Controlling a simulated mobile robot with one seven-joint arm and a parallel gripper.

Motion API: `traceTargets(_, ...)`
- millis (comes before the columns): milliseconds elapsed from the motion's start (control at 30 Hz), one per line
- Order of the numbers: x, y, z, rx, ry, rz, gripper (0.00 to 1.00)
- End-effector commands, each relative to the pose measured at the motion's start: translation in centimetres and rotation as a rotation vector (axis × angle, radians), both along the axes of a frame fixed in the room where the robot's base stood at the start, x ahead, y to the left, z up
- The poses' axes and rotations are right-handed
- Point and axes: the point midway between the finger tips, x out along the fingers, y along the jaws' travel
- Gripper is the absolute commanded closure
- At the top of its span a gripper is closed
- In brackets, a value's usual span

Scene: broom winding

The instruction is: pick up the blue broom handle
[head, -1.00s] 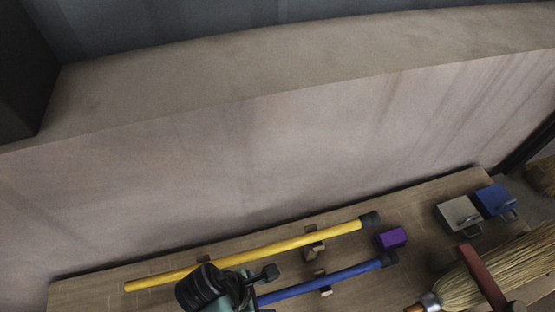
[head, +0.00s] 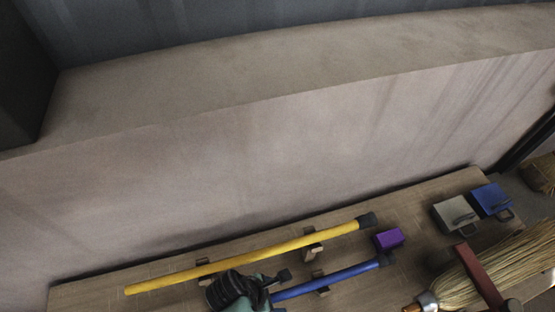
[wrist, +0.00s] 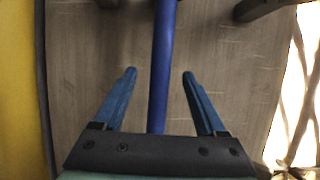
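The blue broom handle (head: 330,280) lies on the wooden table, with its dark end cap toward the right. It rests on a small wooden support, and its left part is hidden behind my arm in the head view. In the wrist view the blue handle (wrist: 163,60) runs between the two blue fingers of my gripper (wrist: 160,74). The fingers are open, with a gap on each side of the handle. My gripper also shows in the head view (head: 280,289), partly hidden by my wrist.
A yellow handle (head: 250,254) lies behind the blue one on wooden supports. A purple block (head: 389,239) is near their right ends. A grey box (head: 455,214) and a blue box (head: 491,201) stand further right. A straw broom head (head: 460,288) is at the right front.

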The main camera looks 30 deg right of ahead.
Motion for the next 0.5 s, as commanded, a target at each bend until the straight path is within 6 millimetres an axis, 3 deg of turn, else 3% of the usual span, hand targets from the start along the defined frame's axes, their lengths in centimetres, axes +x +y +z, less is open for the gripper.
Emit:
traceTargets(67,0.00,0.01,0.02,0.000,0.000,0.000,0.39)
traceTargets(400,0.00,0.03,0.03,0.000,0.000,0.001,1.00)
traceTargets(500,0.00,0.03,0.03,0.000,0.000,0.001,1.00)
